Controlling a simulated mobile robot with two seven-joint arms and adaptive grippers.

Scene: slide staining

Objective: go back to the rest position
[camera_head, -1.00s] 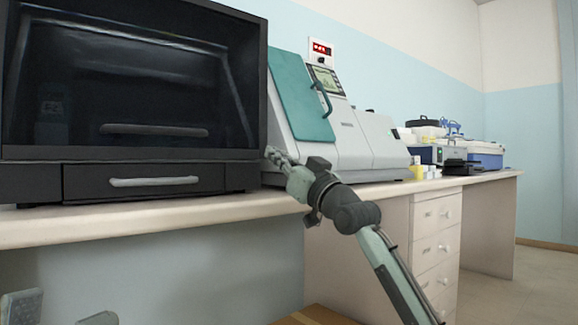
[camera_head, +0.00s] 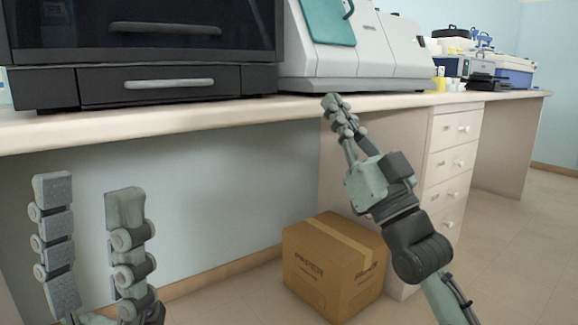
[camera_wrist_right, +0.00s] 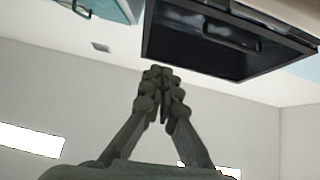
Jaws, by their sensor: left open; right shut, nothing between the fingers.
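My left gripper (camera_head: 92,200) stands at the lower left of the head view, fingers pointing up and spread apart, with nothing between them. My right gripper (camera_head: 331,99) points up and to the left near the front edge of the bench (camera_head: 190,121), below the white machine. Its fingers are closed together and hold nothing. In the right wrist view its fingertips (camera_wrist_right: 158,70) meet, with a dark-fronted cabinet (camera_wrist_right: 200,42) beyond them.
A black cabinet (camera_head: 175,85) with a drawer and a white machine (camera_head: 385,55) with a teal lid stand on the bench. A cardboard box (camera_head: 310,280) is on the floor between my arms. White drawers (camera_head: 452,165) stand right of it. Blue equipment (camera_head: 515,75) is further back.

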